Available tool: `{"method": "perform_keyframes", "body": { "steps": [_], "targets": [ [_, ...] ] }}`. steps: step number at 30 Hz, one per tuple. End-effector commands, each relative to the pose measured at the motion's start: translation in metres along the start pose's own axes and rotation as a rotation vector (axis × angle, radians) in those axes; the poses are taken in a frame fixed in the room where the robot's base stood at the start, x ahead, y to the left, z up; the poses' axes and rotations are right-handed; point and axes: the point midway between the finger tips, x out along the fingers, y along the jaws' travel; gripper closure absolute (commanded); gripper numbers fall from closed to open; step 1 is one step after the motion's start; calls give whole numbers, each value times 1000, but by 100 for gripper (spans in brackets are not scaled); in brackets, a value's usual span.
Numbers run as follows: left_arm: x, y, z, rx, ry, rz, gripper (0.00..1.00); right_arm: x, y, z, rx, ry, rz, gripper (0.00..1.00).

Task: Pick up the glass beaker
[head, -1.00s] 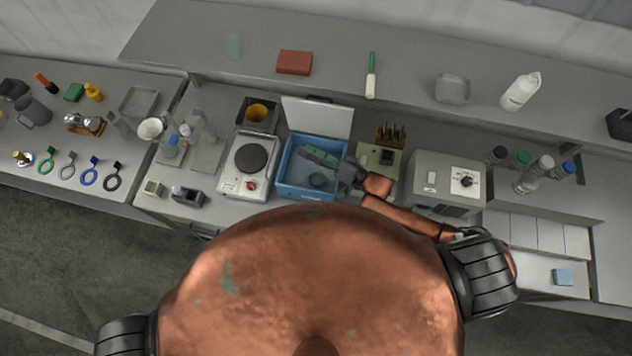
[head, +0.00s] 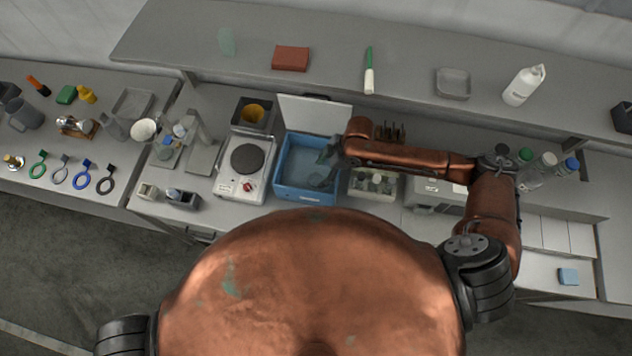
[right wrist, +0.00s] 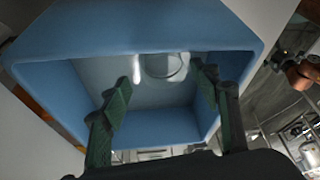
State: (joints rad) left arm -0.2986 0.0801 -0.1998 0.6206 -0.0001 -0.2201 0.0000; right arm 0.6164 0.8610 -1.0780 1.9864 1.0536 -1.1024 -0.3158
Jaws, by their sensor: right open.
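A blue open-topped bin (head: 283,180) stands on the bench, and its inside also shows in the right wrist view (right wrist: 125,27). A clear, rounded glass piece, which looks like the glass beaker (right wrist: 163,66), lies in the bin near its far side. I cannot tell its full shape. My right gripper (head: 326,166) is over the bin in the head view, its arm reaching in from the right. In the right wrist view its two green fingers (right wrist: 162,80) are spread apart with nothing held, one to each side of the glass. My left gripper is not in view.
A white hotplate (head: 241,183) stands left of the bin. A rack of small vials (head: 373,183) stands close on its right. A raised white lid (head: 314,114) is behind the bin. A grey box-shaped instrument (head: 432,190) sits further right, partly behind my arm.

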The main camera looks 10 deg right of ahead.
Motion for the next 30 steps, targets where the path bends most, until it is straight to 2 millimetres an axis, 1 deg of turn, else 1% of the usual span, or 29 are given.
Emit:
{"method": "perform_keyframes", "body": {
  "steps": [3, 8, 12, 16, 19, 25, 30],
  "targets": [
    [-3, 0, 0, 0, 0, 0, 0, 14, -1, -1, 0, 0, -1, 43],
    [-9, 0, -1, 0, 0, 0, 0, 30, -3, -1, 2, 1, -1, 43],
    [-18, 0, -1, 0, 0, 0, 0, 51, -5, -2, 3, 1, 0, 43],
    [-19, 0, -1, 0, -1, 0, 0, 66, -4, -1, 2, 1, 1, 43],
    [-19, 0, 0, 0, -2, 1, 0, 70, -4, -1, 1, 2, 2, 43],
    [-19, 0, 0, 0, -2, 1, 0, 71, -4, 0, 2, 2, 3, 44],
    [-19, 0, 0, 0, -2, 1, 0, 70, -4, 0, 2, 2, 2, 56]
  ]
}}
